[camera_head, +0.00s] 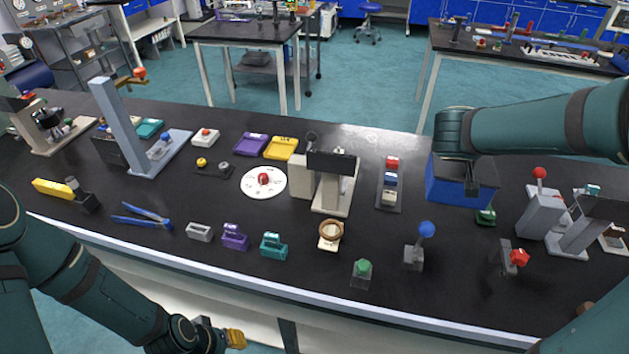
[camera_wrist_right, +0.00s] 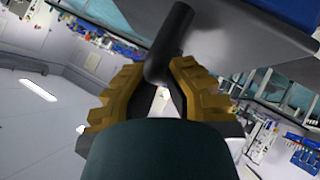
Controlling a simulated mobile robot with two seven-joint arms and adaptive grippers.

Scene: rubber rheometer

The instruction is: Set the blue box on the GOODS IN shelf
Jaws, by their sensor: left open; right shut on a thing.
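The blue box (camera_head: 447,187), with a dark top, shows at the right of the bench in the head view. My right arm reaches over it from the right. I cannot tell whether the box touches the bench. In the right wrist view my right gripper (camera_wrist_right: 158,82) is shut on a dark rounded bar (camera_wrist_right: 170,42), which looks like the box's handle. A grey and blue body shows beyond it. My left gripper (camera_head: 236,339) is open and empty, low in front of the bench. No GOODS IN label is readable; a grey shelf rack (camera_head: 88,52) stands at the far left.
The black bench (camera_head: 330,285) carries several small fixtures. A blue-knobbed lever (camera_head: 427,229), a green block (camera_head: 486,216) and a grey device with a red knob (camera_head: 541,210) stand near the box. Open floor (camera_head: 375,75) lies behind, between two other benches.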

